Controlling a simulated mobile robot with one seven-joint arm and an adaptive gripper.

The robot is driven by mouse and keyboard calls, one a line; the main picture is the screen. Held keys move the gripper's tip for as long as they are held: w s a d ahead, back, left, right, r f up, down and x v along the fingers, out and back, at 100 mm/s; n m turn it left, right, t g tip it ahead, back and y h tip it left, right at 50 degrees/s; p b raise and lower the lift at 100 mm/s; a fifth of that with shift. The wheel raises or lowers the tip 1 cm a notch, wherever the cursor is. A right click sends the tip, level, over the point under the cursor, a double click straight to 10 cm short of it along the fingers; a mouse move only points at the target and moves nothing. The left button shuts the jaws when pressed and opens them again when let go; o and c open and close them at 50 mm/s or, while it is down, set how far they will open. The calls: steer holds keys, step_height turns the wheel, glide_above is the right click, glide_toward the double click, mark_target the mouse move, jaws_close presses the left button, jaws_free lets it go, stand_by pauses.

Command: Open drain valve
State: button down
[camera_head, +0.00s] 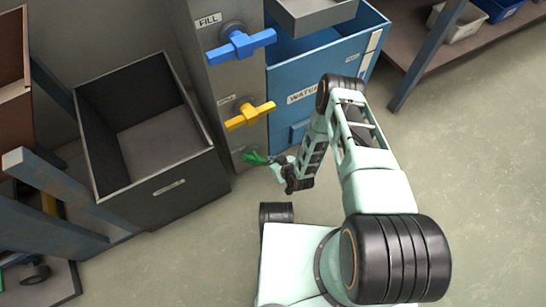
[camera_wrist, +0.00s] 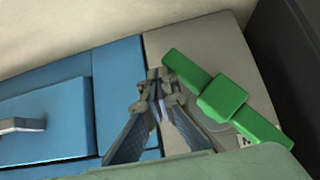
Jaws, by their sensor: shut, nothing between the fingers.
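A green valve handle (camera_head: 254,158) sits low on the grey panel (camera_head: 222,85); it also shows in the wrist view (camera_wrist: 222,98), as a bar with a square hub, slanting from upper left to lower right. A label beside it is mostly hidden, so I cannot read it. My gripper (camera_head: 283,160) is beside the green handle's right end in the head view. In the wrist view my gripper (camera_wrist: 158,76) is shut and empty, its tips close to the handle's upper left end; I cannot tell whether they touch.
A blue valve (camera_head: 240,44) under a FILL label and a yellow valve (camera_head: 249,115) sit higher on the panel. A blue water cabinet (camera_head: 292,82) stands to the right. An open dark bin (camera_head: 165,195) stands left. Floor (camera_head: 480,190) at right is clear.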

mark_target(267, 164)
steer(key=shift+s+a+f+m+g+y, duration=0.25)
steer(key=shift+a+f+m+g+y, duration=0.1)
steer(key=shift+f+y, duration=0.2)
steer(key=shift+s+a+f+m+g+y, duration=0.2)
steer(key=shift+a+f+m+g+y, duration=0.1)
steer(key=shift+f+y, duration=0.2)
steer(key=shift+s+a+f+m+g+y, duration=0.15)
steer(key=shift+a+f+m+g+y, duration=0.1)
steer(key=shift+y, duration=0.2)
steer(key=shift+d, duration=0.1)
